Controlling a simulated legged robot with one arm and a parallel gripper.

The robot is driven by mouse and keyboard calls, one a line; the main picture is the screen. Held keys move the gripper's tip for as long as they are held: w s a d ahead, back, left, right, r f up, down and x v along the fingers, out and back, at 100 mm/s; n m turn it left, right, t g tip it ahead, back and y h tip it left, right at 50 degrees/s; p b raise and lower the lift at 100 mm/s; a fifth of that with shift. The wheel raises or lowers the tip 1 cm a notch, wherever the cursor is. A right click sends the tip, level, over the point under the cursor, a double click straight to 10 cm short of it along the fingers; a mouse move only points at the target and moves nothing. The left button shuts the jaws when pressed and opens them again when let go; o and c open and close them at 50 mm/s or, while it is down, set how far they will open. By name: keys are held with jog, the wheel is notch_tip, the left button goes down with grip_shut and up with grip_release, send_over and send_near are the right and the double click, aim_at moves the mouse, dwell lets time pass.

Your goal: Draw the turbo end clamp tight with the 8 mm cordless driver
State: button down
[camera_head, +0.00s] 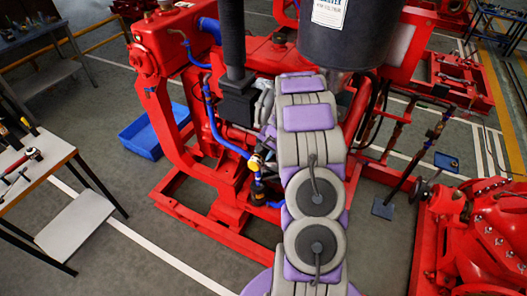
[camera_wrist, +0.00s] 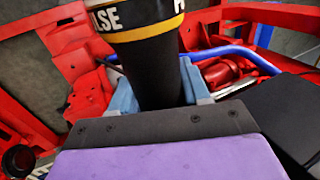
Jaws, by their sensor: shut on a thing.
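In the wrist view the blue fingers of my gripper (camera_wrist: 160,88) are shut on a black cylinder, which I take to be the driver (camera_wrist: 152,60). It has a yellow band and white lettering, partly cut off by the top edge. Its working tip is out of view. In the head view my arm reaches toward the red pumpset (camera_head: 160,45) and hides the gripper and the driver. A blue hose (camera_head: 212,122) runs down the engine's front. I cannot make out the turbo end clamp in either view.
A workbench with several tools (camera_head: 40,165) stands at the left. A blue bin (camera_head: 150,135) sits on the floor behind the red frame. A large black canister (camera_head: 345,45) hangs close to my arm. Another red machine (camera_head: 490,235) is at the right.

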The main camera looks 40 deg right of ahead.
dwell(0.6)
jog(key=shift+s+a+f+b, duration=0.1)
jog(key=shift+s+a+b, duration=0.15)
jog(key=shift+a+b, duration=0.25)
jog(key=shift+s+a+b, duration=0.35)
jog(key=shift+a, duration=0.55)
jog(key=shift+s+a+b, duration=0.35)
jog(key=shift+a, duration=0.5)
